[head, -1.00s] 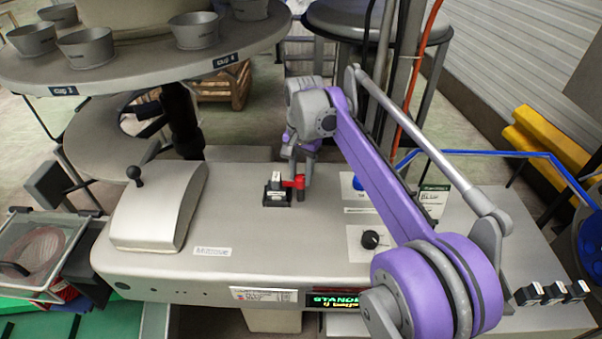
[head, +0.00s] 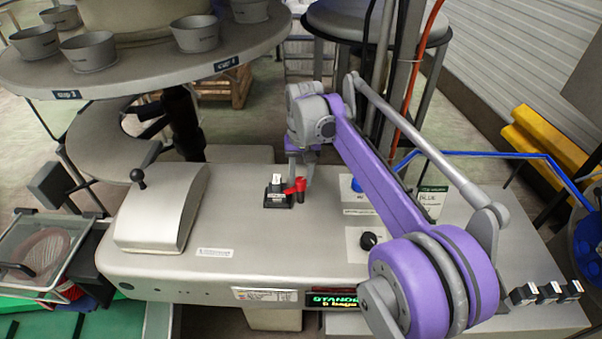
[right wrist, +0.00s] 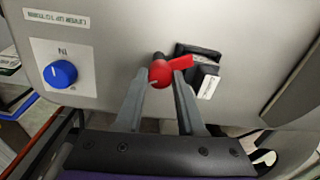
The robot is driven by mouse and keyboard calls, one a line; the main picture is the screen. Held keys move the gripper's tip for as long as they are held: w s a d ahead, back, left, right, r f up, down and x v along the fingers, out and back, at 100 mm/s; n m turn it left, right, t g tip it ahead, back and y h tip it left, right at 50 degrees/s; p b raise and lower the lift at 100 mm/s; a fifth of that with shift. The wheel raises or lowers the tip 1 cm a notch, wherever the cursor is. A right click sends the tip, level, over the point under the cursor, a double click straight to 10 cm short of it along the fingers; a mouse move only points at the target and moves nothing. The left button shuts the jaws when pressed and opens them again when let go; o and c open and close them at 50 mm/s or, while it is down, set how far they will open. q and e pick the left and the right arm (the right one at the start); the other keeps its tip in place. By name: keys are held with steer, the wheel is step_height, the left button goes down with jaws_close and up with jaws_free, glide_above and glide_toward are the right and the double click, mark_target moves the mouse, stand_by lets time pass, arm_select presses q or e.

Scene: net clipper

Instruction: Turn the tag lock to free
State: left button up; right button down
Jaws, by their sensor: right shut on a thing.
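The red tag lock lever (head: 300,185) stands on the machine's grey top beside a black block with a white tag (head: 276,187). In the right wrist view the red knob (right wrist: 160,76) sits between my right gripper's fingertips (right wrist: 161,84), and its red arm reaches right to the black block (right wrist: 199,66). My right gripper (head: 301,172) is shut on the red knob; in the head view its fingers are partly hidden by the arm. My left gripper is not in view.
A blue knob (right wrist: 60,74) and a black dial (head: 368,241) are on the panel. A black-handled lever on a grey cover (head: 165,210) stands at left. A round table with cups (head: 130,75) is behind. The panel in front of the lock is clear.

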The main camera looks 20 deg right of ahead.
mark_target(301, 178)
steer(key=n+p, duration=0.1)
steer(key=n, duration=0.4)
steer(key=shift+n, duration=0.3)
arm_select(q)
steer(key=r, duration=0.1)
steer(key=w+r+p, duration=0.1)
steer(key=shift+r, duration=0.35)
arm_select(e)
steer(key=n, duration=0.5)
steer(key=shift+n, duration=0.7)
steer(key=c, duration=0.5)
jaws_free()
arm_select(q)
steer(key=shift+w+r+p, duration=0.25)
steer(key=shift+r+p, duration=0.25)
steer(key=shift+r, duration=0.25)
arm_select(e)
steer(key=r, duration=1)
steer(key=shift+w+d+r, duration=0.15)
steer(key=shift+w+r, duration=0.05)
steer(key=shift+r, duration=0.2)
